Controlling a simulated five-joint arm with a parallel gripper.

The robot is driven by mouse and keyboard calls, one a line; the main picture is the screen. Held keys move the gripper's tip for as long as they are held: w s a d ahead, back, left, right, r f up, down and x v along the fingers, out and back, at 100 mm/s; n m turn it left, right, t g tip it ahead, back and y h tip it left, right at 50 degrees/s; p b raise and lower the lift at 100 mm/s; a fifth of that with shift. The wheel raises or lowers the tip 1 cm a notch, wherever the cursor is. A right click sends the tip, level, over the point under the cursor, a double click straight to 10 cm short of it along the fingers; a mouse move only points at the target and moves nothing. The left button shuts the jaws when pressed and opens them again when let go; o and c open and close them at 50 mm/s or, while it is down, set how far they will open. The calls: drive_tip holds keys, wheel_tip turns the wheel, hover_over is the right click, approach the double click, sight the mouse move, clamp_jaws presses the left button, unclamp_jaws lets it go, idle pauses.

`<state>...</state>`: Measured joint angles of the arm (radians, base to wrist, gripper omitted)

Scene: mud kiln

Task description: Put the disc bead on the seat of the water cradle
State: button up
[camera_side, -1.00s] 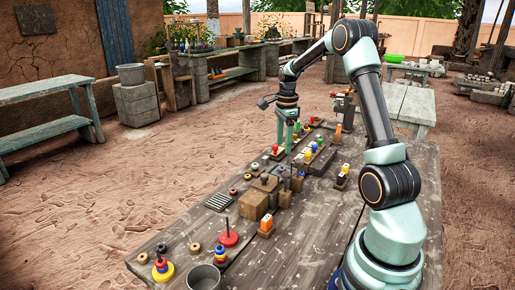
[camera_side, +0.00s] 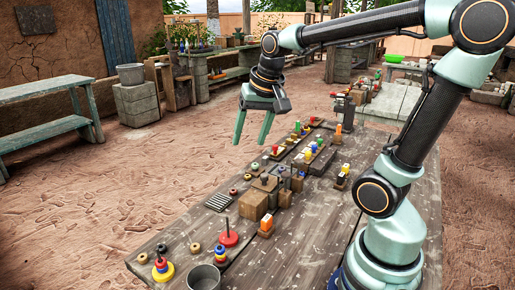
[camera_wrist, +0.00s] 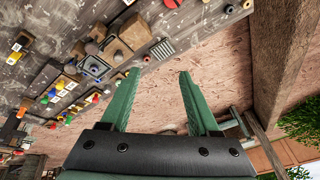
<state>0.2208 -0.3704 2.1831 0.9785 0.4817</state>
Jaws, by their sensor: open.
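My gripper (camera_side: 250,138) is open and empty, in the air beyond the far left edge of the table in the side view. In the wrist view its two green fingers (camera_wrist: 160,80) stand wide apart with bare ground between them. Several small ring-shaped beads lie on the table, among them a tan one (camera_side: 195,247) and a dark one (camera_side: 161,247); I cannot tell which is the disc bead. A block-built structure with a grey inset (camera_wrist: 95,67) may be the water cradle; it stands mid-table (camera_side: 285,176). Its seat is too small to make out.
The wooden table (camera_side: 300,255) holds a red disc with a peg (camera_side: 228,238), a stacked-ring toy (camera_side: 162,269), a metal cup (camera_side: 203,278), a slatted rack (camera_side: 220,201) and coloured pegs (camera_side: 315,148). Its near right part is clear.

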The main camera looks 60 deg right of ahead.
drive_tip(key=s+a+f+n+t, duration=0.1)
drive_tip(key=s+a+n, duration=0.4)
drive_tip(key=a+n, duration=0.2)
drive_tip(key=shift+a+f+n+t+y, duration=0.2)
drive_tip(key=shift+a+n+t+y, duration=0.1)
drive_tip(key=shift+n+t+y, duration=0.15)
